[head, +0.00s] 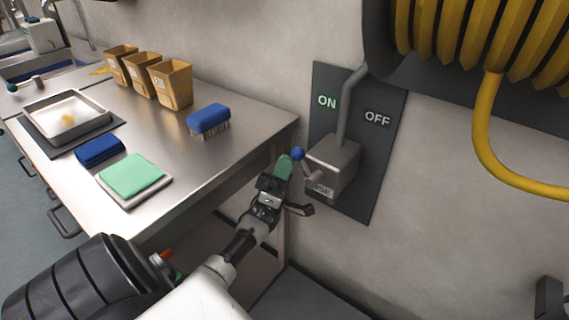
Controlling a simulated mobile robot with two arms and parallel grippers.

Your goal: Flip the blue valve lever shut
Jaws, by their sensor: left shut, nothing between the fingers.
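The valve lever ends in a blue ball knob (298,154), with a short arm running down to the front of a grey metal box (335,165). The box is mounted on a dark wall panel (382,150) marked ON at left and OFF at right. The lever leans up and to the left, on the ON side. My left gripper (284,167), with a green fingertip, is shut and empty just left of the blue knob. Whether it touches the knob I cannot tell. My right gripper is not in view.
A yellow hose (487,130) hangs at upper right.

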